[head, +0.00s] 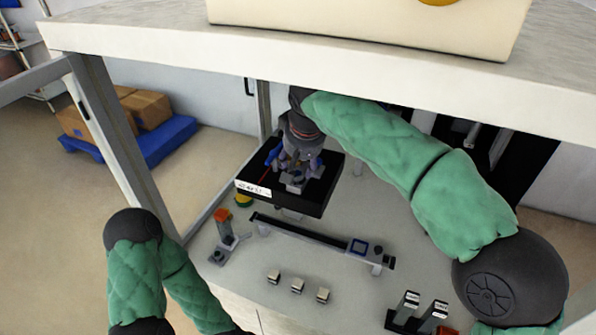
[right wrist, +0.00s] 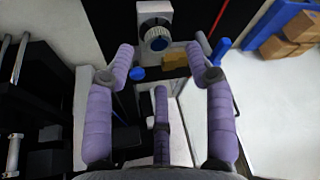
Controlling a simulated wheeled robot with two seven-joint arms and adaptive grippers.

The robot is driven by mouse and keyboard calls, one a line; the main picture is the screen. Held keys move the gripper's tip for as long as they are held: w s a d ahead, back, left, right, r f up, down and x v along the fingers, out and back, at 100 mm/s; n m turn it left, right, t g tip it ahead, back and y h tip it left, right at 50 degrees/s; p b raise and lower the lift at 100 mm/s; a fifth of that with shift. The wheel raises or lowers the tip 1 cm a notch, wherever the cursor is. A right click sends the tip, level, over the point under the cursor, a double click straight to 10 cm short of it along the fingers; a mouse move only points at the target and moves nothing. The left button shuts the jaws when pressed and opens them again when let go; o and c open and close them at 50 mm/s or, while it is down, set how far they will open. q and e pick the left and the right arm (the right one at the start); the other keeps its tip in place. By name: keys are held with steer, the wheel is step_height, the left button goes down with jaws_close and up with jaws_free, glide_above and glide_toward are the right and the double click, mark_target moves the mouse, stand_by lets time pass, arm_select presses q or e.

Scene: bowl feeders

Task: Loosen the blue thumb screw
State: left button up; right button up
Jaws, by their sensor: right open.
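My right gripper (head: 300,158) reaches down over a black box-like unit (head: 322,196) with a white label on its front. In the right wrist view the purple padded fingers of the right gripper (right wrist: 160,55) are spread apart, with nothing between them. A small blue knob (right wrist: 138,73) lies just inside the left fingertip, and a longer blue piece (right wrist: 221,50) stands just beyond the right fingertip. I cannot tell for certain which is the blue thumb screw. A white block with a round grey dial (right wrist: 156,38) sits ahead, between the fingertips. My left gripper is out of view.
A long dark rail (head: 305,236) lies in front of the unit. A small stand with an orange top (head: 223,222) is to its left, and several small pale blocks (head: 297,286) are in front. A shelf edge (head: 300,72) spans above the bench.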

mark_target(298, 174)
steer(key=shift+b+x, duration=0.6)
steer(key=shift+x, duration=1.45)
steer(key=shift+s, duration=0.1)
steer(key=shift+c, duration=0.3)
jaws_close()
